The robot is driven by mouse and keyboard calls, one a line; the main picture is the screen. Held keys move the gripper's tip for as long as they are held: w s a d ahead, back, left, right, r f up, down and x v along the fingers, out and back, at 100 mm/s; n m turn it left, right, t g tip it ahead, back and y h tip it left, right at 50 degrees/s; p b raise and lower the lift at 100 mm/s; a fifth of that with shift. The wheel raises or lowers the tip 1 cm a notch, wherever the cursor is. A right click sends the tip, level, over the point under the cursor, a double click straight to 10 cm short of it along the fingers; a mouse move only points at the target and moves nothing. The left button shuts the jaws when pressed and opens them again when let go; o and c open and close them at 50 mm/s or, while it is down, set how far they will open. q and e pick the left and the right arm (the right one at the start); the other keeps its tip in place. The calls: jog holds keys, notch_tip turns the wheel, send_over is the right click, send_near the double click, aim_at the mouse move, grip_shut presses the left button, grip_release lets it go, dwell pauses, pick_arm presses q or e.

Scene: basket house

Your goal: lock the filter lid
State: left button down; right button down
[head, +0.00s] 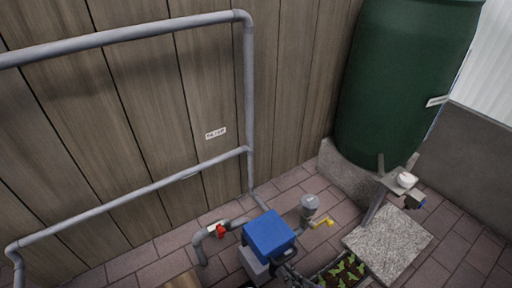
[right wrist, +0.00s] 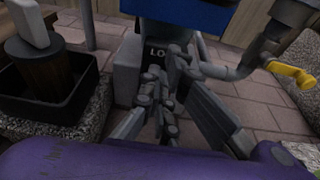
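The filter is a pale grey box (head: 254,266) with a blue lid (head: 268,235) on top, standing on the paving near the bottom middle of the head view. In the right wrist view the blue lid (right wrist: 185,10) shows at the top edge, above a dark front with partly hidden lettering that starts "LO" (right wrist: 157,52). My right gripper (right wrist: 168,68) is in front of this face, below the lid. Its fingers are drawn together, with nothing seen between them; contact with the filter cannot be told. In the head view it is partly hidden beside the lid. My left gripper is out of view.
A red-handled valve (head: 218,230) stands left of the filter; a yellow-handled valve (head: 322,222) stands right. A planter with seedlings (head: 345,271) and a stone slab (head: 387,240) lie to the right, before a green tank (head: 400,80). Grey pipes (head: 249,100) run along the wooden wall.

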jog(key=shift+s+a+r, duration=0.1)
jog(key=shift+s+a, duration=0.05)
jog(key=shift+a, duration=0.7)
jog(key=shift+r, duration=0.1)
jog(key=shift+s+a+r+p, duration=0.1)
jog(key=shift+r+p, duration=0.25)
jog(key=shift+p, duration=0.2)
jog(key=s+d, duration=0.4)
jog(key=s, duration=0.1)
jog(key=shift+f+p, duration=0.25)
jog(key=shift+p, duration=0.05)
jog(key=shift+r, duration=0.1)
